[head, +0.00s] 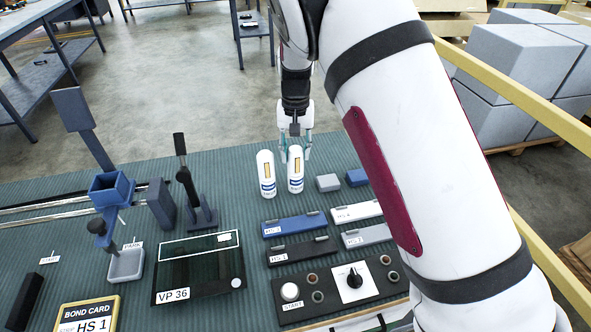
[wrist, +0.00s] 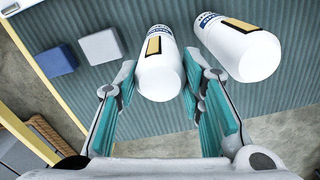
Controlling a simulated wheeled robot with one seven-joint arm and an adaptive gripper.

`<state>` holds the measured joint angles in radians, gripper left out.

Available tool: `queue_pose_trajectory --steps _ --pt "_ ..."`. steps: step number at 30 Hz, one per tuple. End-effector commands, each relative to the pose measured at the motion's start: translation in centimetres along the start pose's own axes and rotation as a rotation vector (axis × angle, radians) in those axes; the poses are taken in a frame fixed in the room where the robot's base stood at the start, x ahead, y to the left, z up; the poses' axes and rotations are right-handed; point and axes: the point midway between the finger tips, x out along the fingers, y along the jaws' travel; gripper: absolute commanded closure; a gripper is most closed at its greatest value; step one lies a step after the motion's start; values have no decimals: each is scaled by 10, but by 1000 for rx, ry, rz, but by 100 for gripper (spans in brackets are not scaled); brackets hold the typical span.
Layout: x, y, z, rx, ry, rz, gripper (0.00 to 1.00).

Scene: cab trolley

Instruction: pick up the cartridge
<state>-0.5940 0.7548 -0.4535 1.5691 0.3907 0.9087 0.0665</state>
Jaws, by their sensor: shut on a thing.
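Two white cartridges with blue bands and yellow label patches stand side by side on the green ribbed bench top. The right cartridge (head: 296,172) in the head view is between the fingers of my gripper (head: 296,146). In the wrist view this cartridge (wrist: 160,68) also sits between the teal finger pads of my gripper (wrist: 161,82), which is shut on it. The other cartridge (head: 266,175) stands close beside it, outside the fingers; it appears at the right in the wrist view (wrist: 240,45). I cannot tell whether the held cartridge's base touches the bench.
A grey block (head: 328,183) and a blue block (head: 357,177) lie right of the cartridges. Several labelled bars, including a blue one (head: 294,224), lie in front. A control panel (head: 325,293), a dark VP 36 plate (head: 200,266) and a lever stand (head: 200,218) occupy the front and left.

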Motion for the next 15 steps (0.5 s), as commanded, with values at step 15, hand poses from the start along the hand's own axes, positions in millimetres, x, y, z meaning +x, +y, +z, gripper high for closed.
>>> queue_pose_trajectory --steps 15 --pt "-14 0 -1 -1 3 -2 100"
